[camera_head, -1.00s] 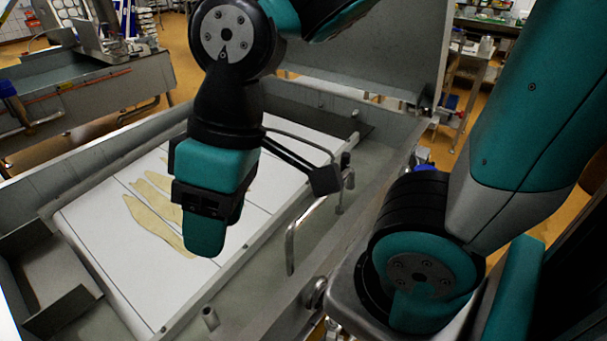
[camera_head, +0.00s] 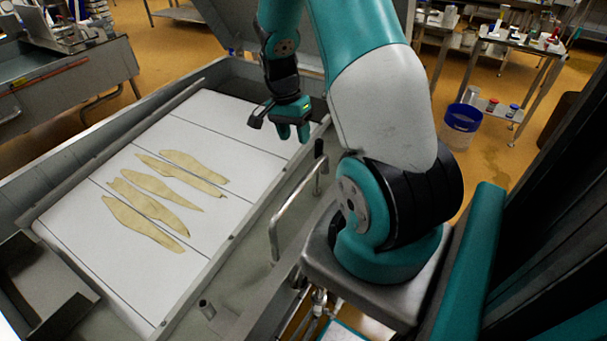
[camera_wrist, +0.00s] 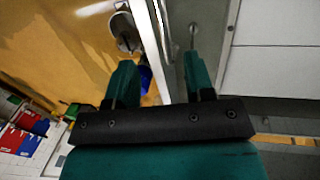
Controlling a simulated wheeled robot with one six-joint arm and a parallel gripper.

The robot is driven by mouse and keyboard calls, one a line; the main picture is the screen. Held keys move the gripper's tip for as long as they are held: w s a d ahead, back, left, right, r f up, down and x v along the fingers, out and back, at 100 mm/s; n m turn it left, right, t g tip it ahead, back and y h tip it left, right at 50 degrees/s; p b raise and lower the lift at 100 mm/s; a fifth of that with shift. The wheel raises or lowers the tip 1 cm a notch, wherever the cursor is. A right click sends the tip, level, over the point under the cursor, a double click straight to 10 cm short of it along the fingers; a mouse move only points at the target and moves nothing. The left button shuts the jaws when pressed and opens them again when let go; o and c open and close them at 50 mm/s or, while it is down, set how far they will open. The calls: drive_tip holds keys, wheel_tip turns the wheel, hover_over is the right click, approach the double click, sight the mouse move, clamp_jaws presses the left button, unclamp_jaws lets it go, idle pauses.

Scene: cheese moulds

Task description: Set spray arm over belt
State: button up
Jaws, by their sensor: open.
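The spray arm appears to be the bent silver tube (camera_head: 274,235) on the right side wall of the belt trough in the head view. A dark upright grip stands at its far end. How its far part runs is hard to tell. The white belt (camera_head: 90,235) lies to its left. My gripper (camera_head: 292,133) is open and empty, above the belt's far right edge, beyond the tube and apart from it. In the wrist view both fingers of my gripper (camera_wrist: 160,75) are apart. A thin metal rod (camera_wrist: 191,42) shows near the right finger.
Several flat yellowish pieces (camera_head: 146,190) lie on the belt. Metal trough walls (camera_head: 90,150) surround it. A blue bucket (camera_head: 461,122) and a cart with bottles (camera_head: 520,45) stand at right. Another metal machine (camera_head: 70,75) stands at far left, across open floor.

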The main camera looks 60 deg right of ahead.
sight(304, 178)
drive_tip(key=s+f, duration=0.1)
drive_tip(key=f, duration=0.3)
drive_tip(key=s+f+p, duration=0.1)
drive_tip(key=f, duration=0.4)
drive_tip(key=f+p, duration=0.1)
drive_tip(key=f, duration=0.3)
drive_tip(key=shift+s+f, duration=0.4)
drive_tip(key=shift+c, duration=0.3)
drive_tip(key=shift+w, duration=0.1)
clamp_jaws()
